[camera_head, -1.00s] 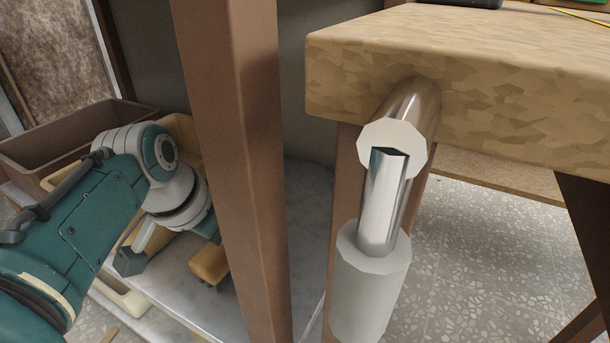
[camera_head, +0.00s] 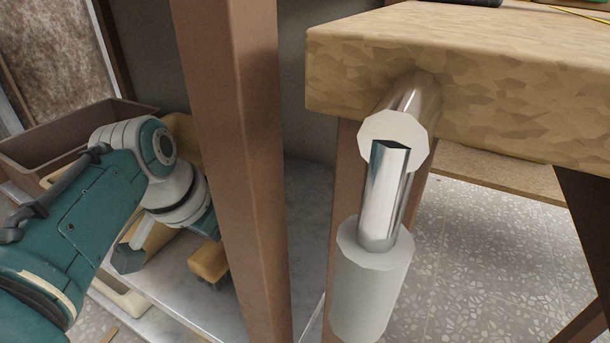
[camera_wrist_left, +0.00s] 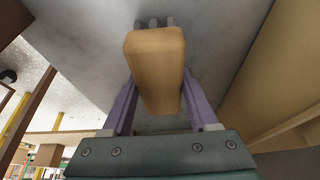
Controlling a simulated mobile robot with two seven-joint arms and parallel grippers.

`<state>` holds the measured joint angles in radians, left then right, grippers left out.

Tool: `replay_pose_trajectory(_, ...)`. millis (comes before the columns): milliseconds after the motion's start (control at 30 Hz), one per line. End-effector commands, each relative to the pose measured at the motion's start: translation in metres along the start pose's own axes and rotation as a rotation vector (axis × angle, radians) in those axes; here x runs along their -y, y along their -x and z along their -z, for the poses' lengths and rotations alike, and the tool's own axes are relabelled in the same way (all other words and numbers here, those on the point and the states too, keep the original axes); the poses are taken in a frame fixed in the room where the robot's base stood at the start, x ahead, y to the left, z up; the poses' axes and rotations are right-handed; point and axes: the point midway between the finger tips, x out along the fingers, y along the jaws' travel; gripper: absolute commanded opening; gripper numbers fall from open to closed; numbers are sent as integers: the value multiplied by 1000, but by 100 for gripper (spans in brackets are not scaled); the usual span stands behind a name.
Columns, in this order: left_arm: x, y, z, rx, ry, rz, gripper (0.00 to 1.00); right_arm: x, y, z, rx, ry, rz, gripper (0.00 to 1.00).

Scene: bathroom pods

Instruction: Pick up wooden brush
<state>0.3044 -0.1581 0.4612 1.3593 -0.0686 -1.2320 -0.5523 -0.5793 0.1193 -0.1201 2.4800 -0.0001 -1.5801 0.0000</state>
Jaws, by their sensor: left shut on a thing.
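The wooden brush (camera_head: 209,262) has a tan block-like wooden body with short dark bristles below. It is at the grey shelf surface, left of the brown post, partly hidden by my arm and the post. In the left wrist view the brush (camera_wrist_left: 157,65) lies between the two purple fingers of my left gripper (camera_wrist_left: 158,95). My left gripper (camera_head: 170,245) is shut on its wooden body. The bristle end points to the grey surface; I cannot tell whether it touches it. My right gripper is not in view.
A brown upright post (camera_head: 240,170) stands just right of my left gripper. A brown bin (camera_head: 60,140) is behind my arm. A thick wooden countertop (camera_head: 460,80) with a metal pipe (camera_head: 385,200) is at right. The grey shelf (camera_head: 305,200) is mostly clear.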

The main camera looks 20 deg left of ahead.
Motion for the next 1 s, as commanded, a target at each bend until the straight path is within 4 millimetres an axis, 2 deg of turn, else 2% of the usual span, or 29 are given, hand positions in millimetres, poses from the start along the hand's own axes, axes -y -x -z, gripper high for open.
replay_pose_trajectory(33,0,1,2,-5,2,0,0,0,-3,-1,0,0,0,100)
replay_pose_trajectory(300,1,43,19,-2,-2,2,0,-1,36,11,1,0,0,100)
replay_pose_trajectory(367,0,44,3,5,0,0,0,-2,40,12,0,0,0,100)
replay_pose_trajectory(733,0,80,-83,6,-2,2,0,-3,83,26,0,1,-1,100)
replay_pose_trajectory(900,0,93,-121,5,-3,1,0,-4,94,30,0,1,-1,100)
replay_pose_trajectory(1000,1,98,-136,3,-3,2,0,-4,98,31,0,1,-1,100)
